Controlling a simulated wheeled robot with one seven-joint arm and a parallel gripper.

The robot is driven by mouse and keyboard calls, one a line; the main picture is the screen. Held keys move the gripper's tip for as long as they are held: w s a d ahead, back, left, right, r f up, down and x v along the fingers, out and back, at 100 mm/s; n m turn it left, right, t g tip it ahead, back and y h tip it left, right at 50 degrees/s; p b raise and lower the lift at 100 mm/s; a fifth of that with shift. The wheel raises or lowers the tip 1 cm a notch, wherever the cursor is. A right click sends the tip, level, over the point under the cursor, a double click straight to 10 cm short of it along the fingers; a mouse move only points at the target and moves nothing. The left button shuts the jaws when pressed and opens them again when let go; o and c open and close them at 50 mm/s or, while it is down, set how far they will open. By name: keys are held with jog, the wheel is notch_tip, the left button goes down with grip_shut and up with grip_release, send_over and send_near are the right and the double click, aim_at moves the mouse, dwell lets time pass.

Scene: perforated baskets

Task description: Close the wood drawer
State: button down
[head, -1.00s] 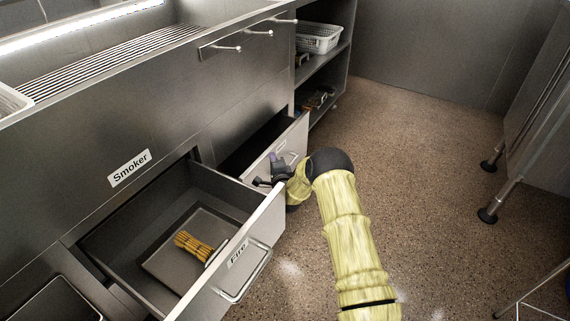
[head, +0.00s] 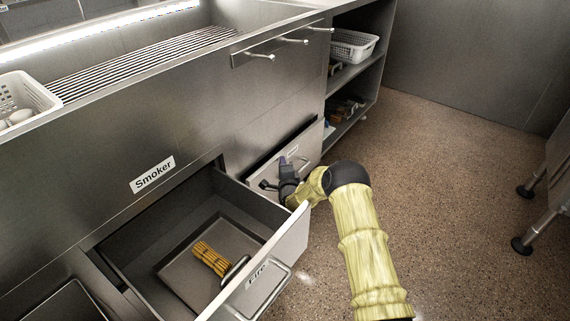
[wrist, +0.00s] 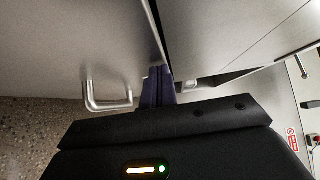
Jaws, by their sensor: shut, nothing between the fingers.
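The drawer (head: 308,148) with a small label too blurred to read stands right of the drawer marked Fire. It is slightly open, with a narrow dark gap along the top of its front. My gripper (head: 268,184) is at this front, in the space beside the Fire drawer. In the wrist view my gripper's fingers (wrist: 157,86) are together and empty, close to the edge of a metal panel. A bar handle (wrist: 107,96) shows left of them. I cannot tell whether the fingertips touch the front.
The Fire drawer (head: 292,240) stands wide open at the front, holding a tray (head: 185,262) with a yellow bundle (head: 211,258). Open shelves with a white basket (head: 353,45) are beyond. Metal table legs (head: 533,205) stand at right. The floor (head: 440,180) between is clear.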

notch_tip(320, 180, up, 10)
jog(key=p, duration=0.4)
jog(key=c, duration=1.7)
grip_release()
jog(key=shift+o, duration=1)
jog(key=shift+s+r+n, duration=0.1)
jog(key=shift+r+n, duration=0.2)
jog(key=s+d+r+n+g+h+p, duration=0.1)
jog(key=s+d+r+n+g, duration=0.3)
jog(key=s, duration=1)
jog(key=s+d+r+n+g+h+p, duration=0.1)
jog(key=s+d+r+n+g+p, duration=0.2)
jog(key=s, duration=1.2)
jog(key=s+d+r+n+g+h+p, duration=0.1)
jog(key=s+d+r+n+g+p, duration=0.1)
jog(key=s+d+r+n+g, duration=0.5)
jog(key=s+d+n+g, duration=0.1)
jog(key=s+d, duration=0.4)
jog(key=s, duration=0.3)
jog(key=shift+s+r, duration=0.15)
